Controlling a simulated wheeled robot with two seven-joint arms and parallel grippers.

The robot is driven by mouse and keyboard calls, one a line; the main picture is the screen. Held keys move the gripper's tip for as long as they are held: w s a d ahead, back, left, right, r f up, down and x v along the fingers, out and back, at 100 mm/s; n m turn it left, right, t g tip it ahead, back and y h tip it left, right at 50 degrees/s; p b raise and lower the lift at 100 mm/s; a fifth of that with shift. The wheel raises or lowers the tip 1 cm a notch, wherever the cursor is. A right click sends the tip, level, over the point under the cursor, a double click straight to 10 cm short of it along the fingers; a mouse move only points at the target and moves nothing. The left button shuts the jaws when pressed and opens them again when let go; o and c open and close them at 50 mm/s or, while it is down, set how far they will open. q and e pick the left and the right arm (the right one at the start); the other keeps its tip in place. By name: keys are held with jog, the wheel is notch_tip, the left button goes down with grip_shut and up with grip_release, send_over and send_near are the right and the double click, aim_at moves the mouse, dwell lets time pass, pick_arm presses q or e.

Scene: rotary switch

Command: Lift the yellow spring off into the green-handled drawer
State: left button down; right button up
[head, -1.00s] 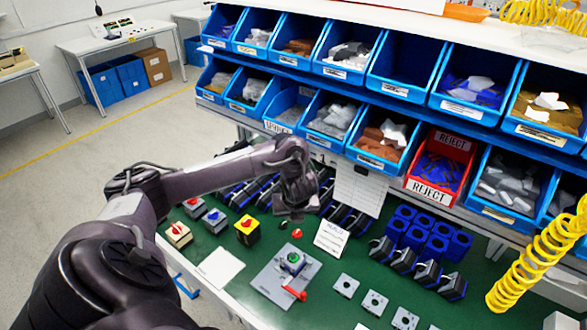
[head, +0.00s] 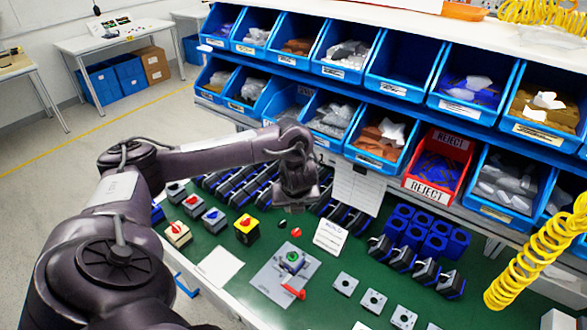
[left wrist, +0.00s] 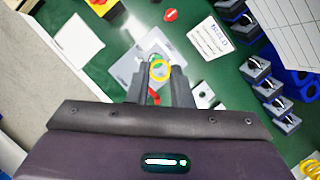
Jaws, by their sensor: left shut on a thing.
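The yellow spring (left wrist: 159,70) shows as a small yellow ring between the fingertips of my left gripper in the left wrist view. My left gripper (left wrist: 159,76) is shut on it, above the bench. In the head view my left gripper (head: 297,206) hangs over the green bench mat, behind the grey fixture plate; the spring cannot be made out there. The fixture (head: 293,261) holds a part with a green centre and has a red lever (head: 293,291). I see no green-handled drawer in these frames. My right gripper is not in view.
Rotary switches (head: 247,229) stand left of the fixture, grey square plates (head: 373,301) right. Blue bins (head: 403,92) and a red reject bin (head: 437,190) rise at the back. A yellow coiled hose (head: 535,255) hangs at right.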

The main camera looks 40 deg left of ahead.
pick_arm(q)
jog(key=shift+r, duration=3.1)
jog(key=shift+f, duration=0.1)
